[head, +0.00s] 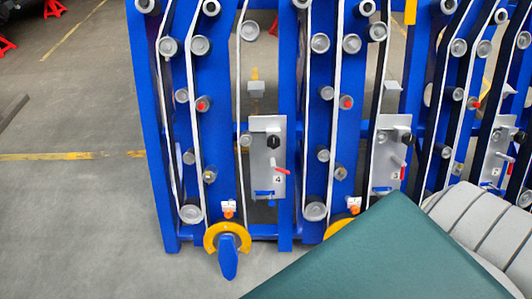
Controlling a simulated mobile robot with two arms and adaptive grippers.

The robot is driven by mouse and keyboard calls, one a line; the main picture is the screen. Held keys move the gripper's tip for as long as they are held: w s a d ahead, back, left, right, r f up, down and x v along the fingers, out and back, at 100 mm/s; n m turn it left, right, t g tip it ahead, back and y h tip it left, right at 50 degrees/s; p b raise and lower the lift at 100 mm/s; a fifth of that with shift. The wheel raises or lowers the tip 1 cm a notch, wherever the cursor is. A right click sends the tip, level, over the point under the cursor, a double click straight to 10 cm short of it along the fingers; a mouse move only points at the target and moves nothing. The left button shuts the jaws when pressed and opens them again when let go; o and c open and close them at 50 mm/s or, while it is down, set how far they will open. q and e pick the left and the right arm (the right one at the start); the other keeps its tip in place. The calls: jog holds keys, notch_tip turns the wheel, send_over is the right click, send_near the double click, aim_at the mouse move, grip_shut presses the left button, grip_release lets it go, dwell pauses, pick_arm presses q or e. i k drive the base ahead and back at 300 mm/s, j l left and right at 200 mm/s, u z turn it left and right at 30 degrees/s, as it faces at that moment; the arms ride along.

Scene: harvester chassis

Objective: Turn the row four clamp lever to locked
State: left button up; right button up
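A grey plate marked 4 (259,160) is fixed on the blue frame (144,130) near the middle of the head view. A red lever (281,170) sticks out from it, pointing right and slightly down. A black knob (272,142) sits above the lever, and a small blue part (264,193) is at the plate's bottom. I cannot tell from this view whether the lever is locked. Neither of my grippers is in view.
Similar plates (383,175) (494,160) with red levers stand farther right. A yellow ring with a blue handle (228,262) is low in front. A green panel (385,262) and grey ribbed shape (485,225) cover the lower right. Floor at left is mostly clear.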

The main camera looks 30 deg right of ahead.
aim_at(274, 167)
jog(key=z, duration=1.1)
